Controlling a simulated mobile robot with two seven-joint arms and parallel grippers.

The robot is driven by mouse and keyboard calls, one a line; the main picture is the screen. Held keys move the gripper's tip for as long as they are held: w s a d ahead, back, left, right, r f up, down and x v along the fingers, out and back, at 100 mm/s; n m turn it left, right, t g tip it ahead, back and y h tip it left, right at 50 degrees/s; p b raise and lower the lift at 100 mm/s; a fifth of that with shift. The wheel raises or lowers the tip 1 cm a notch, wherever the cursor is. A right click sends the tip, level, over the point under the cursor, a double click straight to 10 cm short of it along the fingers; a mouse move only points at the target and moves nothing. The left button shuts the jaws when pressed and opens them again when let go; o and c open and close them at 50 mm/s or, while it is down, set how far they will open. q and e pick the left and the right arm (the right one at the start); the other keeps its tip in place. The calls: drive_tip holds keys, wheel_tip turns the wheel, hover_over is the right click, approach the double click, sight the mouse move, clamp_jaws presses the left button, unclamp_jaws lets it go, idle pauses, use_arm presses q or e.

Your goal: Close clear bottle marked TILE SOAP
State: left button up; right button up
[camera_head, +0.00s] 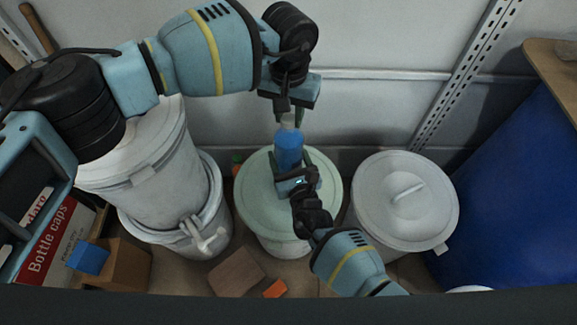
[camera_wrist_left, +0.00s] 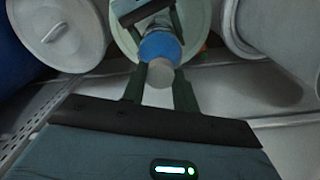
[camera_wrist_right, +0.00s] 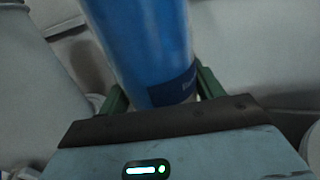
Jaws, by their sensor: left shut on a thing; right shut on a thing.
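A blue bottle (camera_head: 289,150) stands upright over the pale green drum lid; it also shows in the left wrist view (camera_wrist_left: 160,47) and in the right wrist view (camera_wrist_right: 140,45). Its dark label (camera_wrist_right: 178,86) is only partly seen, and I cannot read TILE SOAP on it. My right gripper (camera_head: 293,180) is shut around the bottle's lower part. My left gripper (camera_head: 288,112) points down from above, shut on a pale grey-white cap (camera_wrist_left: 159,80) at the bottle's top. I cannot tell whether the cap is seated or just above the neck.
The green-lidded drum (camera_head: 256,205) is below the bottle. A white lidded drum (camera_head: 425,200) stands right, a large blue drum (camera_head: 520,170) beyond it. Stacked white drums (camera_head: 150,165) stand left. A bottle-caps box (camera_head: 50,240) and small blocks lie front left. The wall is close behind.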

use_arm(q)
drive_tip(key=m, duration=0.3)
drive_tip(key=o, duration=1.1)
drive_tip(key=shift+r, duration=0.1)
drive_tip(key=shift+r, duration=2.2)
drive_tip(key=shift+c, duration=0.3)
